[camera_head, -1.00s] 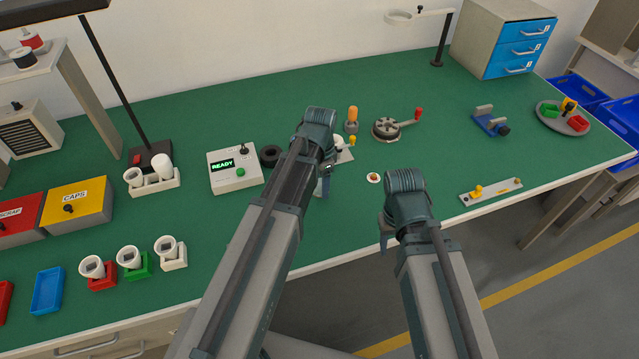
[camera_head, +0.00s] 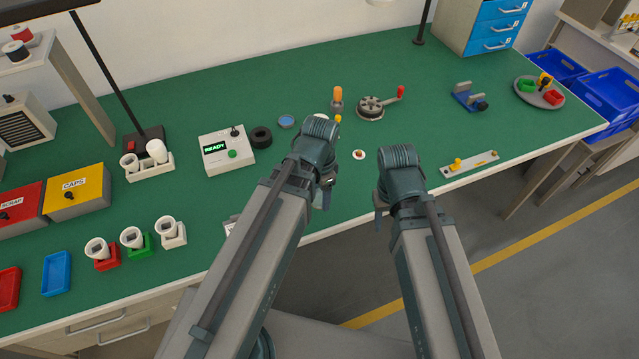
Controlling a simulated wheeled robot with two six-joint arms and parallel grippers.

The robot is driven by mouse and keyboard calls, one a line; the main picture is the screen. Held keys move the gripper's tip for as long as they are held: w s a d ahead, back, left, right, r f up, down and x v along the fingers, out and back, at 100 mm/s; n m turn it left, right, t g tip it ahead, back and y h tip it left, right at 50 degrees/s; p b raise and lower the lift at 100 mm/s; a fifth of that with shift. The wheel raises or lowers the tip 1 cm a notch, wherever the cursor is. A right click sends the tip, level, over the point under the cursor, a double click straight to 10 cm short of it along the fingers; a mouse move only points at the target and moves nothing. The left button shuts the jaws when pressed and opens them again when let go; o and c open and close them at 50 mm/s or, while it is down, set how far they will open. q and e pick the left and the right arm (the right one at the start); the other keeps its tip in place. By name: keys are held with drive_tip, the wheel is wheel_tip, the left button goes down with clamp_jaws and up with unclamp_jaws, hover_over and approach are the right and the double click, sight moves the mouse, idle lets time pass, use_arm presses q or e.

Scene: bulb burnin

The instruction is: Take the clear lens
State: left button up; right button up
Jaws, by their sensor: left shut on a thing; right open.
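A small white disc with a brown centre (camera_head: 359,154) lies on the bench between the two wrists.
A control box (camera_head: 228,150) reading READY and a black ring (camera_head: 261,137) stand to the left. An orange-topped tool (camera_head: 337,98) and a round fixture with a red-knobbed lever (camera_head: 372,107) stand behind. Cups stand front left. A plate with a yellow handle (camera_head: 469,164) lies right.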

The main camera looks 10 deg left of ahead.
sight(321, 198)
use_arm(q)
drive_tip(key=shift+s+d, duration=0.25)
drive_tip(key=shift+s, duration=0.25)
drive_tip(key=shift+r, duration=0.1)
drive_tip(key=shift+r, duration=0.1)
drive_tip(key=shift+r+p, duration=2.15)
drive_tip(key=shift+p, duration=0.2)
